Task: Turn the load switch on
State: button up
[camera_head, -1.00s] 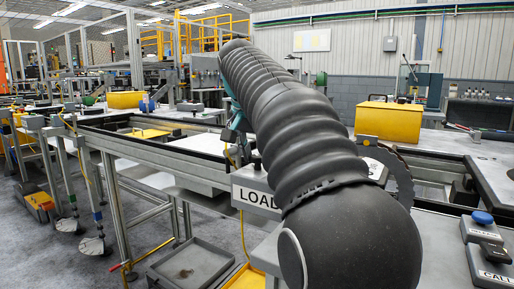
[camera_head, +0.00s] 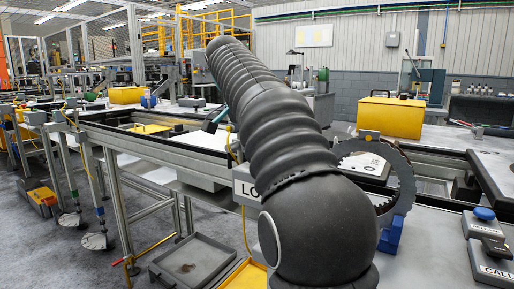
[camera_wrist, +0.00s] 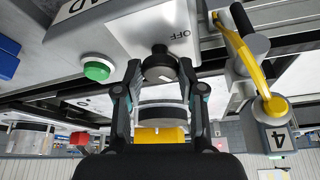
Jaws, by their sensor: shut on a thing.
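The load switch is a dark round knob (camera_wrist: 160,66) on a pale panel (camera_wrist: 150,25) marked OFF, seen upside down in the wrist view. My gripper (camera_wrist: 159,72) has a finger on each side of the knob and is shut on it. The knob's pointer direction is not clear. A green button (camera_wrist: 98,69) sits on the same box, beside the fingers. In the head view the LOAD box (camera_head: 245,190) shows only its first letters; my arm hides the rest, along with the knob and my gripper.
In the head view a toothed ring (camera_head: 402,185) stands right of my arm, with a yellow bin (camera_head: 390,117) behind and a blue-button box (camera_head: 486,235) at right.

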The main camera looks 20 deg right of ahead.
jog(key=o, duration=1.1)
jog(key=shift+v, duration=2.55)
jog(key=s+a, duration=0.1)
jog(key=a, duration=0.2)
jog(key=s+a, duration=0.1)
jog(key=a, duration=0.3)
jog(key=s+a, duration=0.1)
jog(key=a, duration=0.3)
jog(key=shift+s+a, duration=0.2)
jog(key=shift+s, duration=0.15)
